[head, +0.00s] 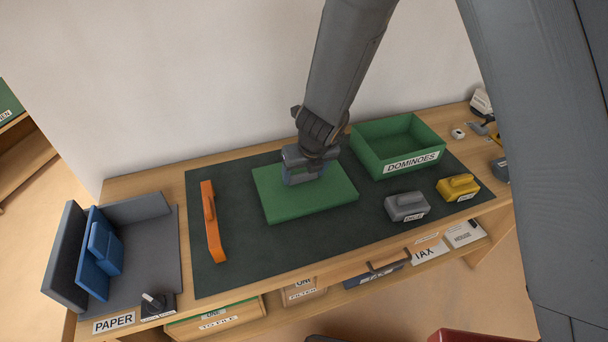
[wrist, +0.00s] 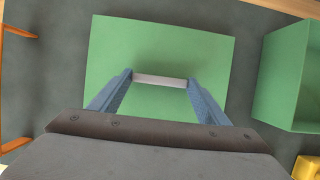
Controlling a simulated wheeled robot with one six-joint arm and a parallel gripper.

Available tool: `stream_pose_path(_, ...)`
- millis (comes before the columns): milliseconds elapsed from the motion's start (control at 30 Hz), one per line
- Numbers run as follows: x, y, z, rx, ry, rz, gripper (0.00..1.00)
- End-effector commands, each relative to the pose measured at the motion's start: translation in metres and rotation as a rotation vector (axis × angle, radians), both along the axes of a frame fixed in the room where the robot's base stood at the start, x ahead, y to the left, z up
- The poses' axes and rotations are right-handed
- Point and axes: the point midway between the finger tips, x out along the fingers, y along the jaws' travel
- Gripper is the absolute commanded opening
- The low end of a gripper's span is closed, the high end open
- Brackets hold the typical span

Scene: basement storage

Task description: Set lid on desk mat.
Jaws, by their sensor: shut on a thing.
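The green lid (head: 290,207) is a flat board at the middle of the dark desk mat (head: 240,263). It lies on the mat or just above it; I cannot tell which. My gripper (head: 303,177) is over the lid's middle, its fingers pointing down. In the wrist view the fingers (wrist: 160,84) are shut on a pale grip bar on top of the lid (wrist: 160,50). The bar is mostly hidden by my gripper in the head view. The mat also shows around the lid in the wrist view (wrist: 60,75).
An open green box labelled DOMINOES (head: 371,158) stands right of the lid. An orange handled piece (head: 212,235) lies to the left. Grey (head: 406,207) and yellow (head: 458,188) lidded pieces sit at the right front. A grey-blue holder labelled PAPER (head: 148,250) is at the left end.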

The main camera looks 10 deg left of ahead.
Motion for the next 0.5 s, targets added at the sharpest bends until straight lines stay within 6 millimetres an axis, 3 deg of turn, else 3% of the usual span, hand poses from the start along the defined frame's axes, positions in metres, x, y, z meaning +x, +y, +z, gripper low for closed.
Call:
stream_pose_path(200,0.0002,0.0001,-0.0019,0.0,0.0,0.0,0.5)
stream_pose_path(233,0.0,0.0001,-0.0024,0.0,0.0,0.0,0.72)
stream_pose_path(333,-0.0001,0.0,-0.0016,0.0,0.0,0.0,0.88)
stream_pose_path(500,-0.0001,0.0,-0.0016,0.0,0.0,0.0,0.89)
